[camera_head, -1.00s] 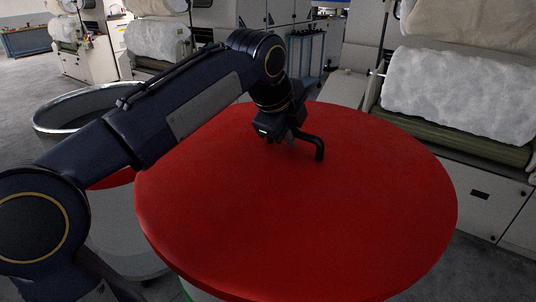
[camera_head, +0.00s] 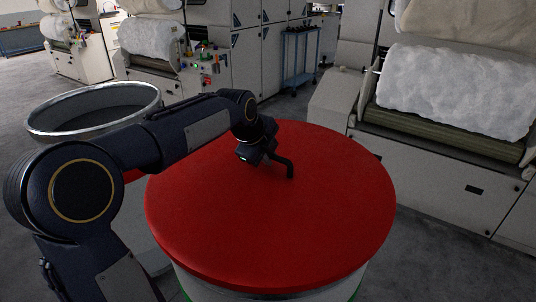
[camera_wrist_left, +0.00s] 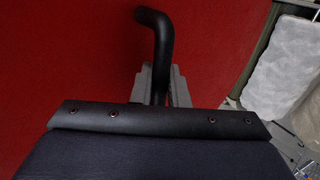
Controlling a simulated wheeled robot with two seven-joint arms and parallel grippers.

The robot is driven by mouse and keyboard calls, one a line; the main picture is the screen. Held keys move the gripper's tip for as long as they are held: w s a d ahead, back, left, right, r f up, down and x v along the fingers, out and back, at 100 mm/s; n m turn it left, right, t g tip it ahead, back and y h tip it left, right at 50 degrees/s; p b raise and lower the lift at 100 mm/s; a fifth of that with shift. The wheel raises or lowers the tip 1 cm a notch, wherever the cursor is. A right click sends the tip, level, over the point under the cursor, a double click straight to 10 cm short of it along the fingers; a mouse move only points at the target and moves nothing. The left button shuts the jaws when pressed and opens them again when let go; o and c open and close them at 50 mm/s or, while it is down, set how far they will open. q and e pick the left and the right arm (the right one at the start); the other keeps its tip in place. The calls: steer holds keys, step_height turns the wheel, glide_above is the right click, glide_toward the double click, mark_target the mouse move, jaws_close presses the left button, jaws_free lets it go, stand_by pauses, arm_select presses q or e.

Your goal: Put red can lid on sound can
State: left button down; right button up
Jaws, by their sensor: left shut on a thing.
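The red can lid (camera_head: 270,225) is a wide red disc with a bent black handle (camera_head: 289,168). My left gripper (camera_head: 272,160) is shut on that handle, which stands between its fingers in the left wrist view (camera_wrist_left: 160,85). The lid is over a pale can (camera_head: 275,290) with a green band, and covers its top. I cannot tell whether the lid rests on the rim. An open can (camera_head: 95,85) with a metal rim stands at the left, partly hidden by my arm, with some red below its rim. My right gripper is out of view.
A carding machine (camera_head: 460,170) with a white fleece roll (camera_head: 450,90) stands close at the right. More machines and a blue trolley (camera_head: 301,58) stand behind. Grey floor (camera_head: 200,95) is clear between the open can and the machines behind.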

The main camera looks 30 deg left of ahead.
arm_select(q)
steer(key=shift+f+b, duration=0.55)
steer(key=c, duration=1.4)
jaws_free()
steer(key=shift+r+p, duration=0.7)
steer(key=shift+r, duration=0.05)
steer(key=b+v, duration=0.1)
steer(key=v, duration=1)
steer(key=shift+s+r, duration=0.3)
